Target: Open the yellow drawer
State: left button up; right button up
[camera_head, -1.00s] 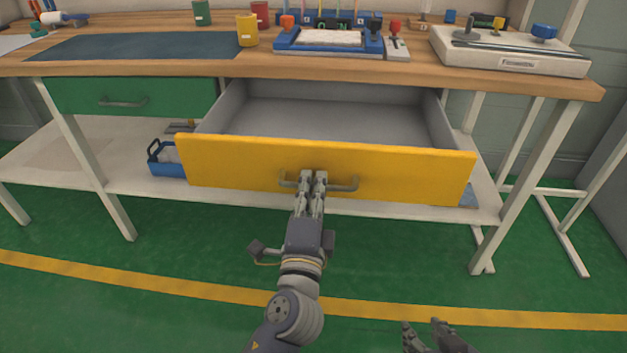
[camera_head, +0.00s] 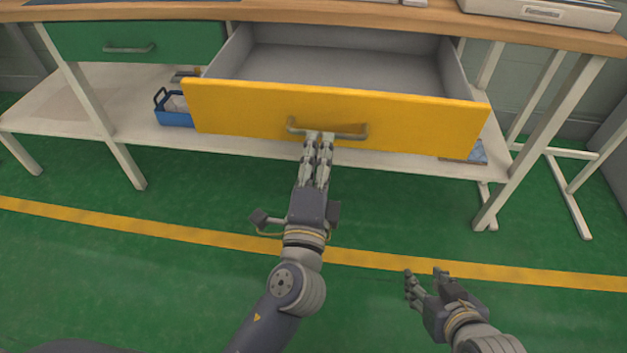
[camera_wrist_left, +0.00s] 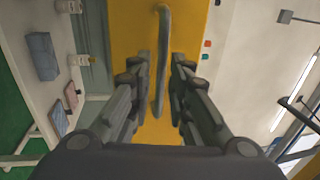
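The yellow drawer (camera_head: 240,112) is pulled well out of the bench, and its empty grey interior (camera_head: 340,68) shows. Its grey bar handle (camera_head: 350,134) is on the front face. My left gripper (camera_head: 319,138) is just in front of the handle, with its fingertips at the handle's lower edge. In the left wrist view, the left gripper's fingers (camera_wrist_left: 160,80) are apart, with the handle (camera_wrist_left: 163,45) between them and a gap on each side. My right gripper (camera_head: 426,276) is open and empty, low over the floor at the right.
A closed green drawer (camera_head: 180,42) is left of the yellow one, under the wooden bench top (camera_head: 300,12). A blue bin (camera_head: 175,117) stands on the white lower shelf (camera_head: 125,105). Bench legs (camera_head: 540,145) flank the drawer. The green floor in front is clear.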

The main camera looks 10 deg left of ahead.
pick_arm(q)
jog(key=s+f, duration=0.1)
jog(key=s, duration=0.6)
jog(key=shift+s+f, duration=0.2)
jog(key=shift+s, duration=0.15)
jog(key=shift+a+f, duration=0.1)
